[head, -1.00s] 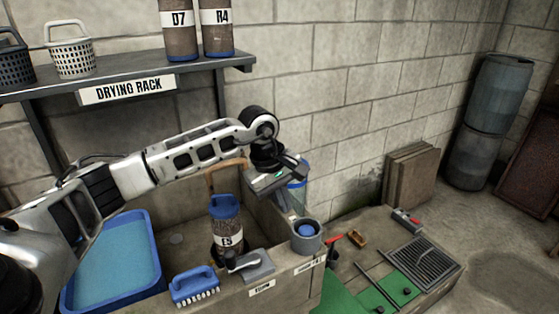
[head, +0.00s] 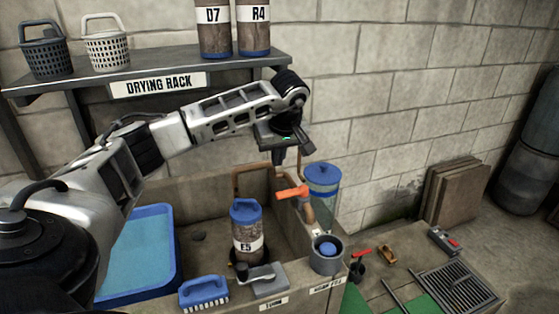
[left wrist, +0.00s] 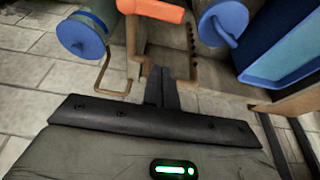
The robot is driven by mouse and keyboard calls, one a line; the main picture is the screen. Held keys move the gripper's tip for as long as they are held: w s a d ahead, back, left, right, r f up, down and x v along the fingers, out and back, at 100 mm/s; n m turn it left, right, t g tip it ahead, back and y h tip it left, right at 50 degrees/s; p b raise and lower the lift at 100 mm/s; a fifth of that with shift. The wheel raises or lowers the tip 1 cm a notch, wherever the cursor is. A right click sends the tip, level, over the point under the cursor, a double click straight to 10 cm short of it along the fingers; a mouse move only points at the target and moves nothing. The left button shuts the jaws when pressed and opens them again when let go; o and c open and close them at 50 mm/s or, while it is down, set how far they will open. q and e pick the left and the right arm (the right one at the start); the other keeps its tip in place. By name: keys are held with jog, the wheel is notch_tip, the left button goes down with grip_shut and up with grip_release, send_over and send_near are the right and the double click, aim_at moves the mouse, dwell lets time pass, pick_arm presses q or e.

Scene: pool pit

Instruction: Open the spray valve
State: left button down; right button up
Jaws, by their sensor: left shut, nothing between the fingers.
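The spray valve's orange handle (head: 292,192) sticks out to the left from a brownish pipe at the sink's right wall. It also shows at the top of the left wrist view (left wrist: 152,10). My left gripper (head: 278,158) points down, shut and empty, above and slightly left of the handle, with a visible gap in the head view. Its fingertips show in the left wrist view (left wrist: 160,75), below the handle in the picture. My right gripper is in neither view.
A clear container with a blue lid (head: 323,178) stands just right of the handle. Canister E5 (head: 247,232) stands in the sink. A grey cup (head: 327,254), a blue brush (head: 204,292) and a blue tray (head: 140,258) are nearby. The drying rack (head: 160,75) is above.

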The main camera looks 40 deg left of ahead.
aim_at(292, 193)
pick_arm(q)
notch_tip(292, 193, down, 7)
jog(key=d+p, duration=0.1)
jog(key=shift+s+d, duration=0.2)
jog(key=shift+s, duration=0.15)
jog(key=shift+s+p, duration=0.1)
jog(key=shift+p, duration=0.25)
